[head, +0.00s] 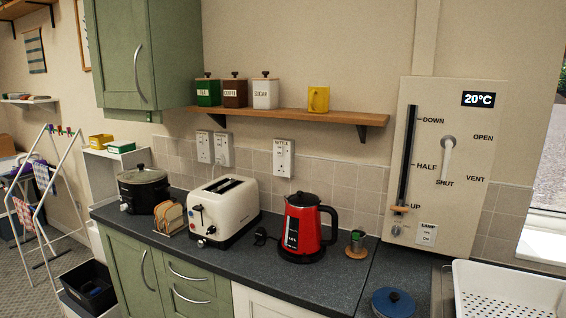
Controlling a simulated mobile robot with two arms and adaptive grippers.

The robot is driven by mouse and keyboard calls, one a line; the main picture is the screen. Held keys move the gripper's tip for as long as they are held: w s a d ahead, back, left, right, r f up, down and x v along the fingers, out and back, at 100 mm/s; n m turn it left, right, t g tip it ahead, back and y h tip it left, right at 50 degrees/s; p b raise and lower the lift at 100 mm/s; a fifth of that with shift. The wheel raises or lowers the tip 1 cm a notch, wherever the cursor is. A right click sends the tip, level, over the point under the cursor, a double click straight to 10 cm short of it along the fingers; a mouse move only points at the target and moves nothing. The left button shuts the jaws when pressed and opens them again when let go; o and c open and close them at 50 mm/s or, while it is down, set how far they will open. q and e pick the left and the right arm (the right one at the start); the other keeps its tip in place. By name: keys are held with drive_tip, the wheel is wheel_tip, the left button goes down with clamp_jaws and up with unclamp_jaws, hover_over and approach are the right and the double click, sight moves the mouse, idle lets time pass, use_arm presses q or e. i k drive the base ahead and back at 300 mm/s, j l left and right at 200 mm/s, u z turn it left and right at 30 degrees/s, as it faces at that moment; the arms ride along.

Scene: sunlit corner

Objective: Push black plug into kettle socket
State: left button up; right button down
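A small black plug (260,237) lies on the dark worktop between the white toaster and the red kettle. It is small in the head view, and I cannot make out its pins or which way they point. The kettle socket (284,158) is a white wall plate under the word KETTLE, on the tiles above and behind the kettle. No plug shows in it. The red kettle (305,228) stands upright on its black base, its black handle to the right. Neither of my grippers is in view.
A white toaster (224,210) and a toast rack (170,217) stand left of the plug. Two more wall sockets (213,148) are behind the toaster. A wooden shelf (290,115) juts out above the sockets. A small cup (357,241) stands right of the kettle. The worktop's front strip is clear.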

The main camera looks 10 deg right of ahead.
sight(261, 235)
drive_tip(key=i+j, duration=0.3)
drive_tip(key=i, duration=0.15)
drive_tip(key=i+j, duration=0.3)
drive_tip(key=i, duration=0.15)
drive_tip(key=i+j, duration=0.3)
drive_tip(key=i, duration=0.2)
